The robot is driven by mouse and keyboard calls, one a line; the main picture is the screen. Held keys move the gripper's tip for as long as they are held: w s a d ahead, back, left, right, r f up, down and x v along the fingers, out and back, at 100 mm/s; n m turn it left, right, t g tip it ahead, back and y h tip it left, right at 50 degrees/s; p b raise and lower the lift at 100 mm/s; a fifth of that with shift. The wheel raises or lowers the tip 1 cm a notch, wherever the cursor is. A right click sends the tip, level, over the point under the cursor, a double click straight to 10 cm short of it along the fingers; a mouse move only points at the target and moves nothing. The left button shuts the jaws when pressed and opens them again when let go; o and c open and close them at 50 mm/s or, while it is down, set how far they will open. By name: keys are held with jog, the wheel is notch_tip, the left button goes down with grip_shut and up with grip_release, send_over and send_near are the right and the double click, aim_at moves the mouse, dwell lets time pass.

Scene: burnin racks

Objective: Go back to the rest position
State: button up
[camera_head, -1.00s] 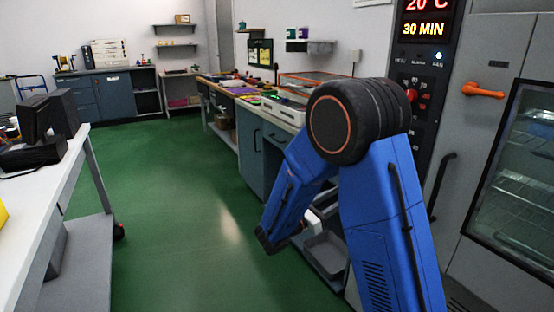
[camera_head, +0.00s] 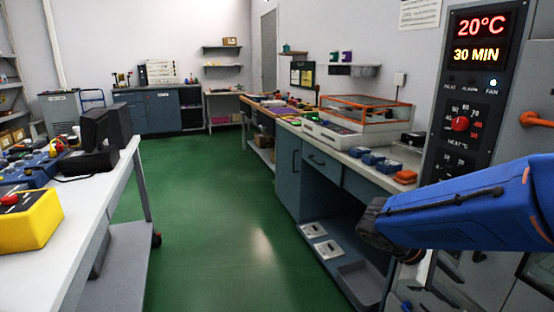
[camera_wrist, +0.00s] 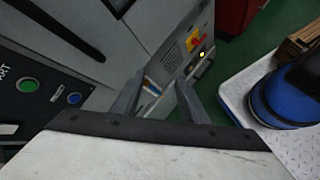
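My blue arm (camera_head: 460,213) reaches in from the right edge in the head view, in front of the oven and the bench end. Its dark joint (camera_head: 378,232) is low, beside the bench's open shelf. My gripper cannot be made out clearly there. In the wrist view my gripper (camera_wrist: 160,92) shows two dark fingers standing apart, with nothing between them. Beyond the fingers is a grey cabinet with a red and yellow switch (camera_wrist: 195,40).
The oven's control panel (camera_head: 475,100) reads 20°C and 30 MIN. A white table (camera_head: 85,215) with a yellow button box (camera_head: 30,220) stands at left. Green floor (camera_head: 215,240) is clear between table and bench. The wrist view shows a blue round part (camera_wrist: 275,102) at right.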

jog(key=s+a+r+m+t+y, duration=0.1)
jog(key=s+a+m+t+y, duration=0.5)
jog(key=s+a+m+y, duration=0.3)
jog(key=a, duration=0.3)
jog(key=shift+r+y, duration=0.2)
jog(key=shift+y, duration=0.2)
jog(key=shift+s, duration=0.1)
dwell(0.5)
